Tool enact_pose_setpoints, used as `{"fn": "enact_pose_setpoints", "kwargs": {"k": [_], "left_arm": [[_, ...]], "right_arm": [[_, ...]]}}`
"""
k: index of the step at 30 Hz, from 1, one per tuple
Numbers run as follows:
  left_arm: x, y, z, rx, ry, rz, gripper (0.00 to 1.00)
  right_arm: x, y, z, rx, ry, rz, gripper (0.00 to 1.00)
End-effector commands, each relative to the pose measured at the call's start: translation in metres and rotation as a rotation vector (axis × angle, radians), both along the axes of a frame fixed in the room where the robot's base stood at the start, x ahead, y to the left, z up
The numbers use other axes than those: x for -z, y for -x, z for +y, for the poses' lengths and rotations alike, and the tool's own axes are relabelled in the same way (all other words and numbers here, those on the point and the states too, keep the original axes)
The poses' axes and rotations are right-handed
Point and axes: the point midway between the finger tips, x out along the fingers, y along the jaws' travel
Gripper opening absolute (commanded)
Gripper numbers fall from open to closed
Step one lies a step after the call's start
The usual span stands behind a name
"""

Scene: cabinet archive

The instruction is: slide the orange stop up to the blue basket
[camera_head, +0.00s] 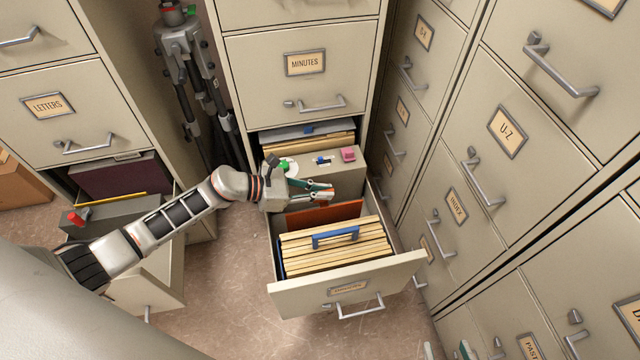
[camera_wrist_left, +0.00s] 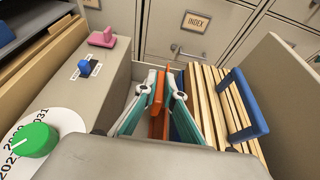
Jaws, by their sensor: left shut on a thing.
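The orange stop (camera_head: 322,214) stands upright across the open middle drawer, behind the blue basket. The blue basket (camera_head: 335,238) holds a row of cream folders, and its blue handle arches over them. In the left wrist view the blue handle (camera_wrist_left: 243,103) is at the right. My left gripper (camera_head: 328,190) reaches into the drawer from the left. It is shut on the orange stop, which shows between the fingers in the left wrist view (camera_wrist_left: 157,100). One finger lies between the stop and the folders and hides part of the gap. My right gripper is not in view.
A grey block with a green knob (camera_wrist_left: 35,140), a blue switch (camera_wrist_left: 86,68) and a pink piece (camera_wrist_left: 102,38) spans the drawer behind the stop. The drawer front (camera_head: 400,270) is in front of the basket. Cabinets with handles stand close on the right.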

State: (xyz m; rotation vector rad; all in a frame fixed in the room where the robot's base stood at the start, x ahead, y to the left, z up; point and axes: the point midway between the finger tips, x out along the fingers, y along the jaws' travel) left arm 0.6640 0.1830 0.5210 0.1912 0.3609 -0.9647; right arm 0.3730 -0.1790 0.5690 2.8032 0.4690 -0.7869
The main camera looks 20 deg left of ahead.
Motion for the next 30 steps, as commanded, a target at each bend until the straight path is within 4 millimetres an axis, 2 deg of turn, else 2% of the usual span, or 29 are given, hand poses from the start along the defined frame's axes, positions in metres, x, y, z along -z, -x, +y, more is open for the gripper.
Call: {"fn": "enact_pose_setpoints", "kwargs": {"k": [4,14,15,16,26,30], "left_arm": [[-0.0006,0.0063,-0.0032,0.0,-0.003,-0.001,0.0],[0.0,0.0071,-0.0036,-0.002,-0.002,0.0,0.0],[0.0,0.007,-0.0035,-0.002,-0.002,0.0,0.16],[0.0,0.007,-0.0035,-0.001,-0.003,0.0,0.24],[-0.0004,0.0071,-0.0038,-0.001,-0.002,-0.001,0.26],[-0.0029,0.0112,0.0025,-0.001,-0.002,-0.001,0.26]], "right_arm": [[0.0019,0.0027,-0.0017,-0.001,0.006,0.006,0.4],[0.0018,0.0027,-0.0023,-0.001,0.007,0.006,0.4],[0.0016,0.0027,-0.0023,-0.001,0.007,0.006,0.4],[0.0015,0.0026,-0.0024,-0.001,0.007,0.006,0.4],[-0.0011,0.0003,-0.0032,0.0,0.007,-0.001,0.4],[-0.0008,0.0005,-0.0031,0.0,0.008,0.0,0.4]]}}
